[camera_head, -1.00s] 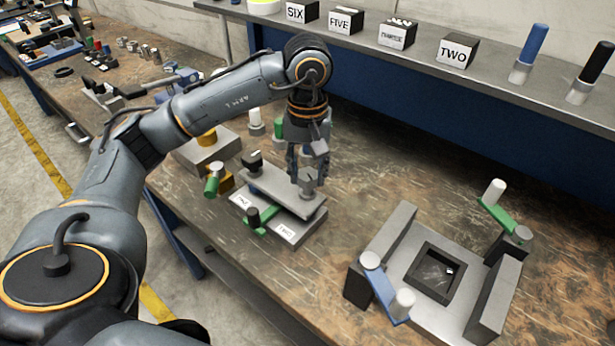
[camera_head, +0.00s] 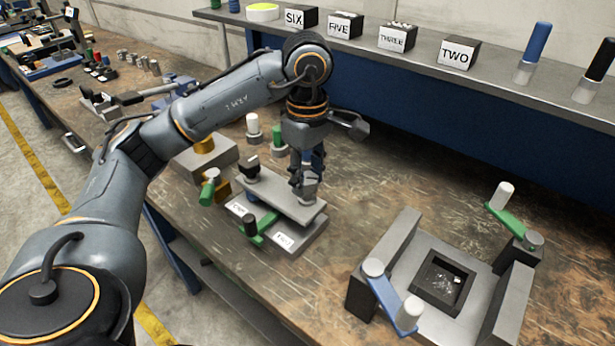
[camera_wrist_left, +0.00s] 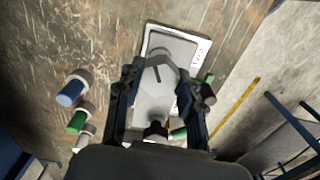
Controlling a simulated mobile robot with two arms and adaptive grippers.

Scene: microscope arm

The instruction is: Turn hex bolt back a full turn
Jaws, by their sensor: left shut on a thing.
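The grey hex bolt (camera_head: 308,190) stands upright at the right end of a grey plate (camera_head: 275,192), which lies on a base with white labels. My left gripper (camera_head: 307,175) points straight down and is shut on the bolt's head. In the left wrist view, the bolt's head (camera_wrist_left: 161,74) carries a dark line and sits between the two fingertips of my left gripper (camera_wrist_left: 160,70). The fingers hide part of the bolt's sides. My right gripper is in neither view.
A black knob (camera_head: 249,166) and a green-handled clamp (camera_head: 262,227) sit close by on the fixture. Green and white-topped pegs (camera_head: 253,125) stand behind the gripper. A grey fixture with a dark square recess (camera_head: 444,282) lies to the right, with bare wood between.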

